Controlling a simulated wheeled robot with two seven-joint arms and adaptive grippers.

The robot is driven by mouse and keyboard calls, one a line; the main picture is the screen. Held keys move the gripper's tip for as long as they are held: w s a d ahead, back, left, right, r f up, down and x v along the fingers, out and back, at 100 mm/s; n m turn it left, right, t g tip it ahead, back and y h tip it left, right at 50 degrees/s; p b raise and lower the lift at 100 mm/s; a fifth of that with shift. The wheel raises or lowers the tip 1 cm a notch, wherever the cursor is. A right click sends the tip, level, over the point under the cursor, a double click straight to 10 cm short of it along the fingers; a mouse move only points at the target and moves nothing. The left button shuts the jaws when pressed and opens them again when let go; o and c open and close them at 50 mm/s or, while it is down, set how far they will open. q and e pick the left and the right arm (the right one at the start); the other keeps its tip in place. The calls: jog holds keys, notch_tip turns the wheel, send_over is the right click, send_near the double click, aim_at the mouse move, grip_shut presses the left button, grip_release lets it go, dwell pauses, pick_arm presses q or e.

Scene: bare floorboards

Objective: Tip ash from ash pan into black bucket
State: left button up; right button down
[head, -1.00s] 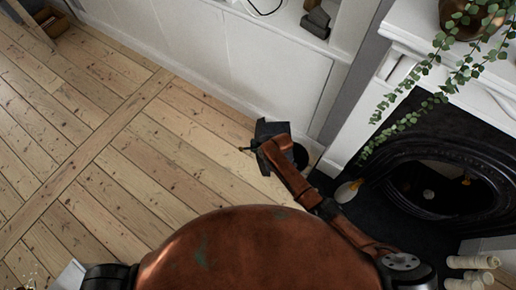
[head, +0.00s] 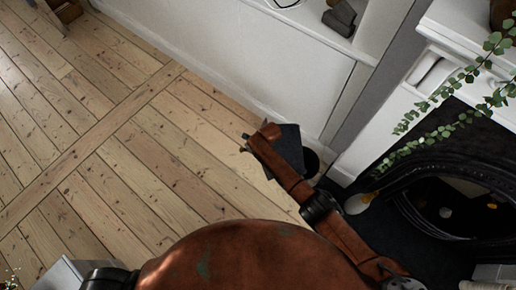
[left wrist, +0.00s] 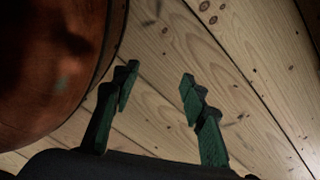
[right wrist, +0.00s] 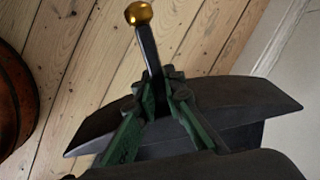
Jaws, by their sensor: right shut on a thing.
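The ash pan (head: 289,146) is a dark grey metal tray. In the right wrist view the pan (right wrist: 238,98) spreads behind the fingers, with its black handle (right wrist: 149,50) ending in a brass knob. My right gripper (right wrist: 160,88) is shut on this handle. The ash is not visible. My left gripper (left wrist: 158,82) is open and empty above floorboards.
The fireplace (head: 420,205) with its dark hearth is at the right. A plant (head: 455,110) trails from the mantel. White cupboards (head: 260,60) line the back. Floorboards (head: 110,120) at left are clear.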

pick_arm(q)
jog(key=w+d+r+b, duration=0.2)
jog(key=w+r, duration=0.3)
jog(key=r, duration=0.3)
jog(key=w+d+r+b, duration=0.1)
jog(key=w+r+b, duration=0.4)
jog(key=r, duration=0.4)
jog(key=shift+w+d+r+h, duration=0.2)
jog(key=shift+d+r+h, duration=0.1)
jog(key=shift+d, duration=0.05)
pick_arm(e)
jog(key=shift+w+a+f+g+h, duration=0.25)
jog(key=shift+a+f+g+h, duration=0.1)
jog(key=shift+f+h, duration=0.2)
jog(key=shift+w+a+f+g+h, duration=0.2)
jog(key=shift+a+f+g+h, duration=0.1)
jog(key=shift+f+h, duration=0.25)
jog(key=shift+w+a+f+g+h, duration=0.25)
jog(key=shift+a+f+h, duration=0.15)
jog(key=shift+f, duration=0.25)
